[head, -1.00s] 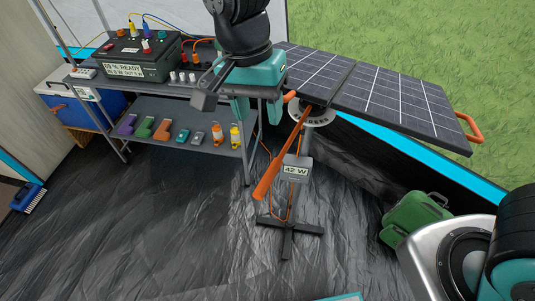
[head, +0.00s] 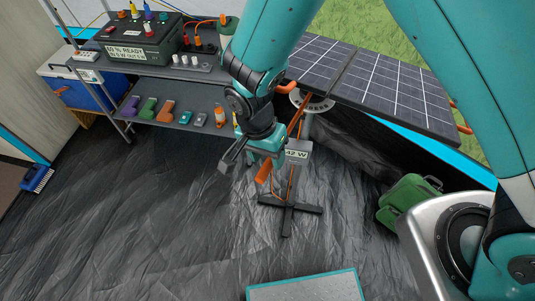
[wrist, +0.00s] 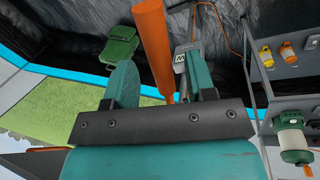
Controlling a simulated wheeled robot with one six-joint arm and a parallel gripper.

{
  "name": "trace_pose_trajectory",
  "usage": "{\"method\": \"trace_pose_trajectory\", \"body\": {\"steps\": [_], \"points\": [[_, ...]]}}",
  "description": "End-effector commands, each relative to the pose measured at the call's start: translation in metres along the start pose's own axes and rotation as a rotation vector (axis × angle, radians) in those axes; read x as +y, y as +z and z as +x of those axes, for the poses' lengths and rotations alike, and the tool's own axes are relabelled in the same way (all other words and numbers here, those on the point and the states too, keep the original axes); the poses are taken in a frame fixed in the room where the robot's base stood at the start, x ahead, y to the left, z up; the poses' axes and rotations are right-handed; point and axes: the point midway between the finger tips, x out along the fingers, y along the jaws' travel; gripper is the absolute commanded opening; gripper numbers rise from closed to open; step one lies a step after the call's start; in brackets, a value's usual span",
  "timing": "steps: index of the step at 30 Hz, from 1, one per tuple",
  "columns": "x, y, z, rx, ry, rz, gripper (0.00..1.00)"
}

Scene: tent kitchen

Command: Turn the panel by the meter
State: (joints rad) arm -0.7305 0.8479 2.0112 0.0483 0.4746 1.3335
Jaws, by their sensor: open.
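The solar panel (head: 395,95) is tilted on top of a stand at the right, with a round dial plate (head: 312,101) under it. The meter (head: 297,154) on the stand's post reads 42 W. An orange handle (head: 264,173) slopes down from the panel's mount, and its upper part is partly hidden by my arm. My gripper (head: 265,161) is at the handle's lower part, left of the meter. In the wrist view the orange handle (wrist: 152,40) runs between the two open fingers of my gripper (wrist: 161,72); I cannot tell whether they touch it.
A shelf unit (head: 160,115) with a battery box (head: 140,42) and several small coloured items stands at the left. A pale teal-edged board (head: 305,287) shows at the bottom. The dark floor (head: 150,220) is clear.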

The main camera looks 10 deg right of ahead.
Motion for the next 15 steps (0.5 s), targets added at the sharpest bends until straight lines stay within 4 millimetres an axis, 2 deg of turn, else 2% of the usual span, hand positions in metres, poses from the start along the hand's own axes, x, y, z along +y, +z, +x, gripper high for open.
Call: {"method": "trace_pose_trajectory", "body": {"steps": [4, 13, 14, 15], "points": [[0.0004, 0.0000, 0.0114, -0.001, 0.001, 0.000, 0.51], [-0.0001, -0.0001, 0.0143, 0.000, -0.002, 0.000, 0.51], [-0.0001, 0.0000, 0.0143, 0.000, -0.002, 0.000, 0.48], [-0.0001, 0.0000, 0.0142, 0.000, -0.002, 0.000, 0.39]]}}
